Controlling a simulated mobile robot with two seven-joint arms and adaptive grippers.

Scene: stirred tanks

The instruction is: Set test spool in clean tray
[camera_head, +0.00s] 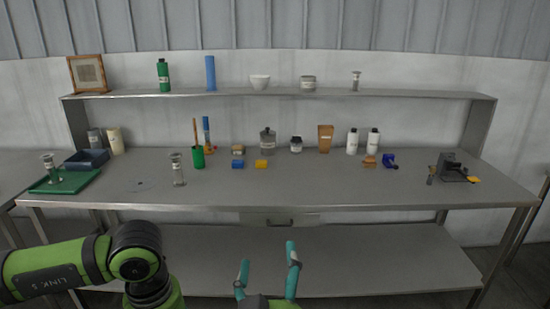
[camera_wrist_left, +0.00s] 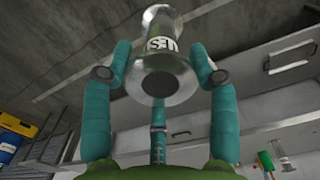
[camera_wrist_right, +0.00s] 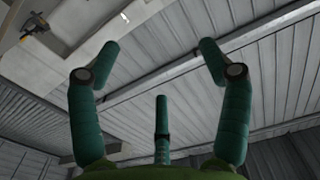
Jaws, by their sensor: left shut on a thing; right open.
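My left gripper (camera_wrist_left: 161,64) is shut on a metal-flanged spool (camera_wrist_left: 165,22) with a green middle and a partly readable white label. I cannot read which tray is marked clean. Another spool (camera_head: 177,170) stands on the bench right of the tray. My right gripper (camera_head: 268,272) is open and empty in front of the bench; its fingers also show in the right wrist view (camera_wrist_right: 148,58).
A dark blue bin (camera_head: 86,160) sits behind the green tray. A green cup (camera_head: 198,158), jars, bottles and small blocks stand along the bench back. A dark device (camera_head: 452,166) is at right. The shelf (camera_head: 220,94) above holds several items. The bench front centre is clear.

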